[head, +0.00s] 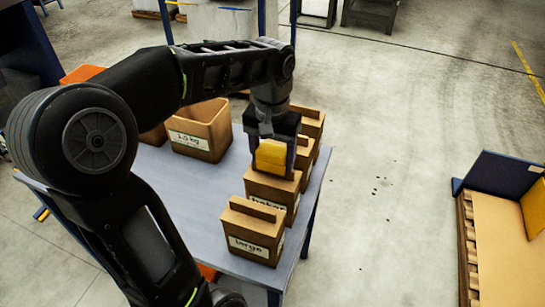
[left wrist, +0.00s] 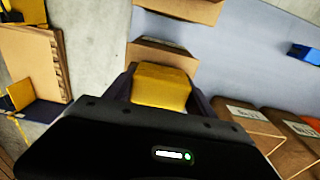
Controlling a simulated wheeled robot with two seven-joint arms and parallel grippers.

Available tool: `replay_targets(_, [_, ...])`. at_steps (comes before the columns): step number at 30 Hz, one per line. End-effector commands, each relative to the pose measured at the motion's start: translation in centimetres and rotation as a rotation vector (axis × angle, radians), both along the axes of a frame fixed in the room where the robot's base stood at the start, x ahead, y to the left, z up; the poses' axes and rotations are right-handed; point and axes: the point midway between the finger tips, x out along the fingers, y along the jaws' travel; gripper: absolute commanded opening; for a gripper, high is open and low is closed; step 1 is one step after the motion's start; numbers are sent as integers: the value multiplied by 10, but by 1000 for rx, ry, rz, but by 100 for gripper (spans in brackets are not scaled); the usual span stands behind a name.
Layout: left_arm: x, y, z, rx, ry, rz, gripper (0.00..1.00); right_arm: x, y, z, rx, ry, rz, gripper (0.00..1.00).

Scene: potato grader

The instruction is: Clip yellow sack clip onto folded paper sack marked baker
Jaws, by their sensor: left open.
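The yellow sack clip (head: 271,157) sits at the folded top of the brown paper sack marked baker (head: 268,189), on the table's right side. My left gripper (head: 272,160) is directly above this sack, pointing down, with its open fingers on either side of the clip. In the left wrist view the clip (left wrist: 161,87) shows between the dark fingers (left wrist: 160,92). The gripper body hides the clip's lower part there, so I cannot tell how deep it sits on the fold. My right gripper is not in view.
A sack marked large (head: 254,232) stands in front of the baker sack, and other brown sacks (head: 308,122) stand behind. A bin marked 1.5 kg (head: 199,131) is at the back left of the blue-grey table (head: 205,190). A pallet (head: 500,235) lies at right.

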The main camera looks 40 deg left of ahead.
Motion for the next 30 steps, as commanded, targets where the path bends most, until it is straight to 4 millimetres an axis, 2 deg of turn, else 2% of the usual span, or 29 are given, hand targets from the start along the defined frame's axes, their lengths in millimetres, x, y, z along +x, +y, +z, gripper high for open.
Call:
replay_targets(1, [-7,-2,-10,-10,27,6,89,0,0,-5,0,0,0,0])
replay_targets(2, [-7,-3,-6,-10,25,5,89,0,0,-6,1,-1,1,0])
replay_targets(11, [-8,-4,55,4,-8,-2,89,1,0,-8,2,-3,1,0])
replay_targets(12, [-9,-4,66,5,-9,-2,89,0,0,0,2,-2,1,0])
replay_targets(15, [-9,-5,76,8,-14,-3,89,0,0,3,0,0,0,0])
replay_targets(30, [-10,-5,81,10,-19,-5,89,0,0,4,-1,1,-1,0])
